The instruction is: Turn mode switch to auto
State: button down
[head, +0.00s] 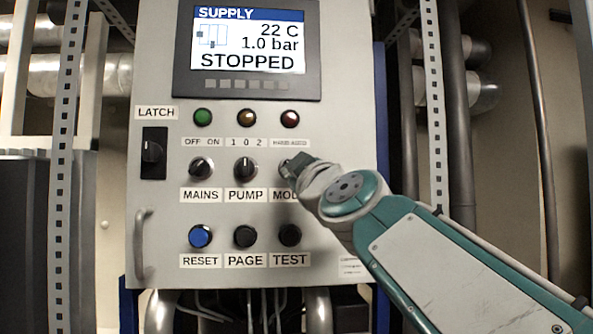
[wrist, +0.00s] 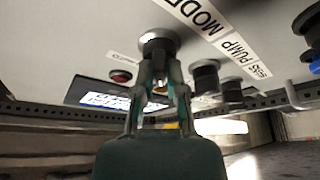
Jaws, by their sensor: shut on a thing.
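The mode switch (wrist: 158,43) is a dark round knob on a silver collar, above the MODE label (wrist: 203,14) in the panel layout. In the wrist view my gripper (wrist: 160,78) has its two fingers closed on this knob. In the head view my gripper (head: 290,167) is at the panel, right of the pump switch, and covers the mode switch and part of its label. The small position label above it (head: 289,143) is too blurred to read surely. The knob's pointer is hidden, so its position cannot be told.
The grey control panel (head: 345,60) has a screen (head: 248,42) reading STOPPED. The mains switch (head: 201,168) and pump switch (head: 245,169) are left of my gripper. Reset (head: 200,236), page (head: 245,236) and test (head: 289,235) buttons sit below. A handle (head: 140,245) is at lower left.

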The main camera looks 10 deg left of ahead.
jog(key=shift+a+f+m+t+h, duration=0.15)
jog(key=shift+m+t+h, duration=0.25)
jog(key=shift+m+h, duration=2.6)
jog(key=shift+a+f+m+t+h, duration=0.15)
jog(key=shift+m+t+h, duration=0.4)
jog(key=shift+m, duration=4.65)
jog(key=shift+a+m+t+h, duration=0.2)
jog(key=shift+m+h, duration=1.75)
jog(key=shift+m, duration=2.15)
jog(key=c, duration=0.7)
grip_release()
jog(key=shift+r, duration=0.1)
jog(key=shift+s+d, duration=0.1)
jog(key=v, duration=1.2)
jog(key=shift+a, duration=0.25)
